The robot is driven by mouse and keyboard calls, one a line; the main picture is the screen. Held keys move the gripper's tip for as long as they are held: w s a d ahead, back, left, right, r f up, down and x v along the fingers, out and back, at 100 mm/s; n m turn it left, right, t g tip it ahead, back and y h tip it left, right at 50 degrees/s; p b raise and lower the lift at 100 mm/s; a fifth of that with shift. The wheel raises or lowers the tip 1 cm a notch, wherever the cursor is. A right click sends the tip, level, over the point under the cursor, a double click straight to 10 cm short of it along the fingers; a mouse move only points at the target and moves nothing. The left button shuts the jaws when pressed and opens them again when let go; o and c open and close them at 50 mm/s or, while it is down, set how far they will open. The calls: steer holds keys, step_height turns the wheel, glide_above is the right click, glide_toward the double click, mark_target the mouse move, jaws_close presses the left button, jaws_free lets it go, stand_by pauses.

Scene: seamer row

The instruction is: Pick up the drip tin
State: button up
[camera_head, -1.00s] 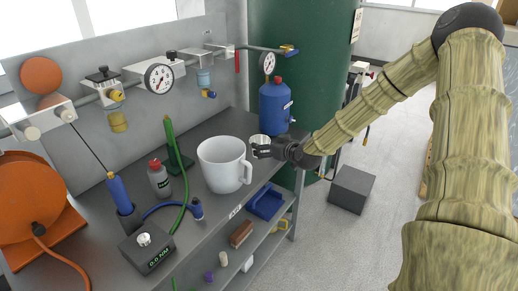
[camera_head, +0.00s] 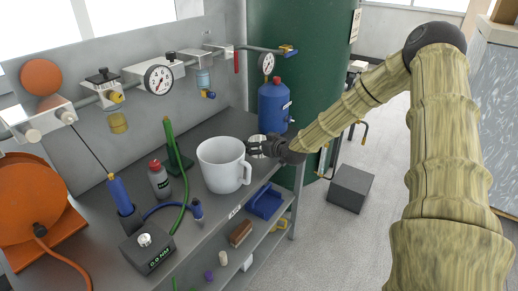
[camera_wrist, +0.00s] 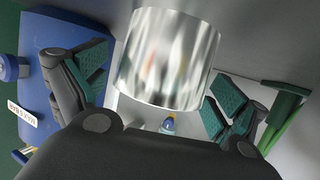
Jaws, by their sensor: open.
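The drip tin (camera_wrist: 170,62) is a shiny metal cylinder, large and tilted in the wrist view. My gripper (camera_wrist: 160,85) is open, with one green-padded finger on each side of the tin and a visible gap on both sides.
The white mug (camera_head: 222,166) stands close on the left of my gripper. A blue bottle (camera_head: 274,104) is behind it. A gauge (camera_head: 267,64) and pipe hang above. A green stand (camera_head: 176,146) is farther left. Open floor lies right of the bench.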

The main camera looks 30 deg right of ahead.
steer(key=shift+w, duration=0.1)
steer(key=c, duration=1.2)
